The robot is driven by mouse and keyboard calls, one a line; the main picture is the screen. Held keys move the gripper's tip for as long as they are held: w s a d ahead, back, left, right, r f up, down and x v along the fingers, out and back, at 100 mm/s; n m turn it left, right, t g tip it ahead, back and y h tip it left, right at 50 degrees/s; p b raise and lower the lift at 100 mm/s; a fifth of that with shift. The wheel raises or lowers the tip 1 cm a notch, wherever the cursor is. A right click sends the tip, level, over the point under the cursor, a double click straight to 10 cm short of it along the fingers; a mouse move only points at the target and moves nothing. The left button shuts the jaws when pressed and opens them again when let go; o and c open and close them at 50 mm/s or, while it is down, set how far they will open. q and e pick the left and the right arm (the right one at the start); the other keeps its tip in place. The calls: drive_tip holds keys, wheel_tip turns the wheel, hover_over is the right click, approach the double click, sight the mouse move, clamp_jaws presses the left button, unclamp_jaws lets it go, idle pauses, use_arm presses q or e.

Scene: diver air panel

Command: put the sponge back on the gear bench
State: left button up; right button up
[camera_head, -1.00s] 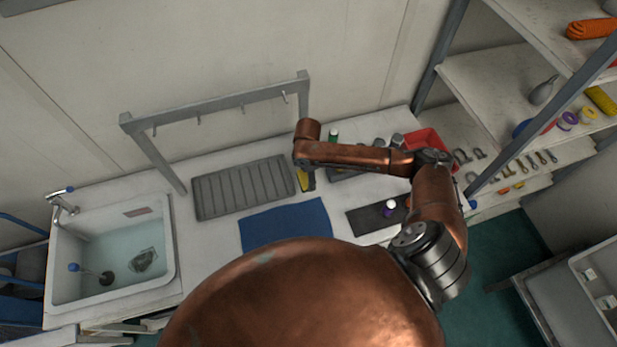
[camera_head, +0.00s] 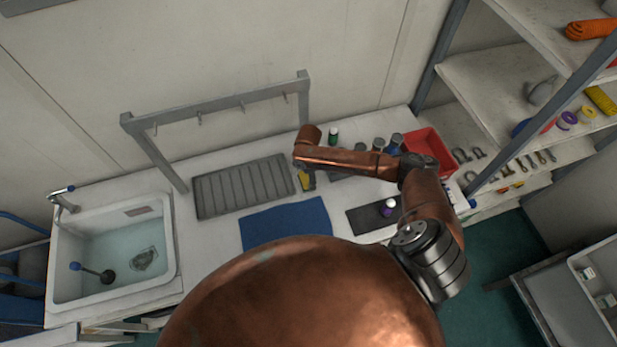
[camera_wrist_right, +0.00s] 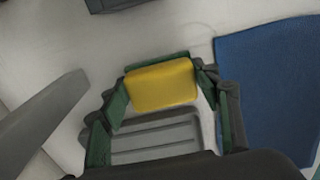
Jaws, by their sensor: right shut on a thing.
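The yellow sponge (camera_wrist_right: 162,85) sits between the green-padded fingers of my right gripper (camera_wrist_right: 165,95), which is shut on it. My right gripper (camera_head: 308,180) is mostly hidden there by my own arm. The white gear bench (camera_head: 210,240) lies beneath; I cannot tell whether the sponge touches it. My left gripper is out of view.
A blue mat (camera_head: 285,224) lies in front of the sponge. The sink (camera_head: 110,255) is at the left, a hook rail (camera_head: 215,103) at the back. Bottles, a red bin (camera_head: 428,146) and a dark mat (camera_head: 372,217) are at the right, near the shelves (camera_head: 500,90).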

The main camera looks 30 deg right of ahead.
drive_tip(key=o, duration=1.5)
wheel_tip(320, 180, up, 12)
drive_tip(key=shift+r+b, duration=0.1)
drive_tip(key=shift+b, duration=0.3)
